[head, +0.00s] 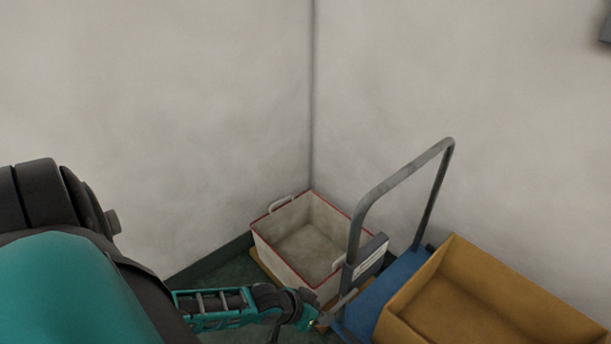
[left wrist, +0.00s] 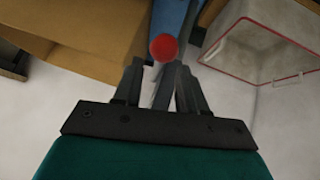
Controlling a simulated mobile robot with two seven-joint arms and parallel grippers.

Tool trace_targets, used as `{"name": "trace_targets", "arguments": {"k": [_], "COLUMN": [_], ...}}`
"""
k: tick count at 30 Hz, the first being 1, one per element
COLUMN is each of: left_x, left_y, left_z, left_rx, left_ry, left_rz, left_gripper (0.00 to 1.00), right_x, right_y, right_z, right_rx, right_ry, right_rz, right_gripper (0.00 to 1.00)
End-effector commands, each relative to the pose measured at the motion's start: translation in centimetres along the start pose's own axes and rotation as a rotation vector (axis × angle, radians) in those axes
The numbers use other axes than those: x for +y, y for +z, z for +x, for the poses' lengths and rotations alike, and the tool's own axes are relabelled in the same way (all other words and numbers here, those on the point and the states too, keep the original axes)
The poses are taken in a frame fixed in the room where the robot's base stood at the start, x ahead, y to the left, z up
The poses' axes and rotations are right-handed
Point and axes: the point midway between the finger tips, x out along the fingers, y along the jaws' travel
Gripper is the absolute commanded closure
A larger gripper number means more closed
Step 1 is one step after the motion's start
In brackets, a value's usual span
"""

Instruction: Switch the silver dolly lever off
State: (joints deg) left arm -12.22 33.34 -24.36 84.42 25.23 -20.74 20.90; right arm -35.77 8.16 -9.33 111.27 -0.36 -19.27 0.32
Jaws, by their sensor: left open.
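The dolly has a grey tubular handle (head: 364,215) and a blue deck (head: 400,284). In the left wrist view, its lever shows as a grey bar (left wrist: 164,88) with a round red knob (left wrist: 164,47). My left gripper (left wrist: 160,68) is open. In that view its fingers lie on either side of the lever bar, with the knob just beyond the fingertips; I cannot tell whether they touch it. In the head view my left gripper (head: 319,322) is low beside the foot of the dolly handle, and the knob is hard to make out. My right gripper is not in view.
A brown box (head: 448,262) sits on the dolly deck. A whitish bin with a red rim (head: 284,262) stands in the corner behind my left gripper, close to the dolly handle. Pale walls (head: 200,120) meet behind them. A strip of dark green floor (head: 225,272) shows left of the bin.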

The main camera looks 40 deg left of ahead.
Motion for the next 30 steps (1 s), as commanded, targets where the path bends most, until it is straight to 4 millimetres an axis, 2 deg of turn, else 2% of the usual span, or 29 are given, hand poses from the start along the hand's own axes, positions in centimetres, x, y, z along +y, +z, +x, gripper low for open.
{"name": "trace_targets", "arguments": {"k": [6,12,30], "left_x": [0.0,0.0,0.1], "left_y": [0.1,0.1,0.1], "left_z": [-3.4,-5.3,-5.8], "left_rx": [-0.003,-0.002,-0.001], "left_ry": [0.000,0.000,0.001], "left_rz": [0.002,0.000,0.000], "left_gripper": [0.59,0.59,0.59], "right_x": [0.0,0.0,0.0], "right_y": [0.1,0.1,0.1], "right_z": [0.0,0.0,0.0], "right_rx": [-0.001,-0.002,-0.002], "right_ry": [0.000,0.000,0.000], "right_rz": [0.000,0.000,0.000], "right_gripper": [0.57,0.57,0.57]}}
